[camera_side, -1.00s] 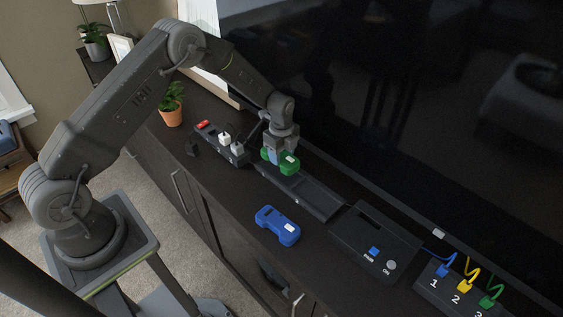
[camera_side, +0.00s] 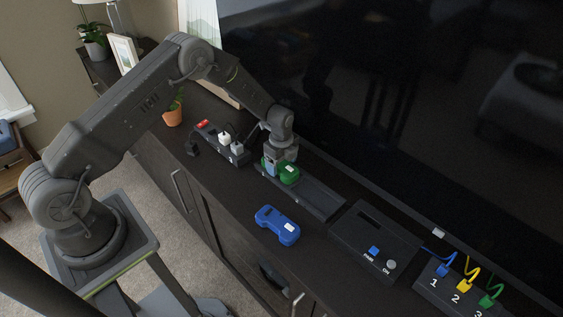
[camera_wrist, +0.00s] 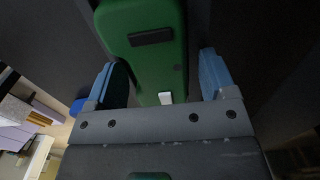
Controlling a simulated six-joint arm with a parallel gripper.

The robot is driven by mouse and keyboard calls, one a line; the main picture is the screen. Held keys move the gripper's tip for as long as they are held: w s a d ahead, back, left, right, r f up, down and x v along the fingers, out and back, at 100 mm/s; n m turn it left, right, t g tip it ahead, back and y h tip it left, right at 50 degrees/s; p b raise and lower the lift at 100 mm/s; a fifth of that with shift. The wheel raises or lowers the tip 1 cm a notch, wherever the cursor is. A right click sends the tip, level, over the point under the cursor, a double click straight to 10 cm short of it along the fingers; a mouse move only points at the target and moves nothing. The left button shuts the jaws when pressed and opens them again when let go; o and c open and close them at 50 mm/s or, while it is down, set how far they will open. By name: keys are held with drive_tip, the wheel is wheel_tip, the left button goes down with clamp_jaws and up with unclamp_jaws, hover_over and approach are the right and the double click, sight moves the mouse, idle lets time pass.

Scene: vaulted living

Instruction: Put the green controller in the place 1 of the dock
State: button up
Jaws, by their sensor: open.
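The green controller (camera_side: 288,174) sits at the far left end of the long dark dock (camera_side: 318,199), low on it and seemingly resting in it. No place numbers can be read on the dock. My gripper (camera_side: 278,166) is right above the controller with its fingers down beside it. In the wrist view, the green controller (camera_wrist: 147,45) lies between the two blue-grey fingers of my gripper (camera_wrist: 163,78), with a gap on each side. The fingers are open. The controller's underside and the place below it are hidden.
A blue controller (camera_side: 277,225) lies on the dark cabinet in front of the dock. A power strip (camera_side: 222,141) with plugs is to the left, near a potted plant (camera_side: 173,111). A black console (camera_side: 374,238) and a numbered cable box (camera_side: 440,287) are right. The television (camera_side: 400,110) stands behind.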

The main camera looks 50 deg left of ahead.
wheel_tip(320, 180, up, 12)
drive_tip(key=shift+r, duration=0.2)
idle(0.4)
drive_tip(key=s+d+r+n+t, duration=0.15)
drive_tip(key=s+r+n, duration=0.35)
drive_tip(key=r, duration=0.5)
drive_tip(key=s+d+r+n+t, duration=0.1)
drive_tip(key=s+d+r+n, duration=0.15)
drive_tip(key=s+r, duration=0.6)
drive_tip(key=s+d+r+n+t, duration=0.1)
drive_tip(key=s+r+n, duration=0.2)
drive_tip(key=s, duration=0.6)
drive_tip(key=s+r+n+t, duration=0.2)
drive_tip(key=s+r+n, duration=0.1)
drive_tip(key=s+n, duration=0.4)
drive_tip(key=shift+s+d+r, duration=0.2)
drive_tip(key=shift+s+d, duration=0.2)
drive_tip(key=shift+s, duration=0.45)
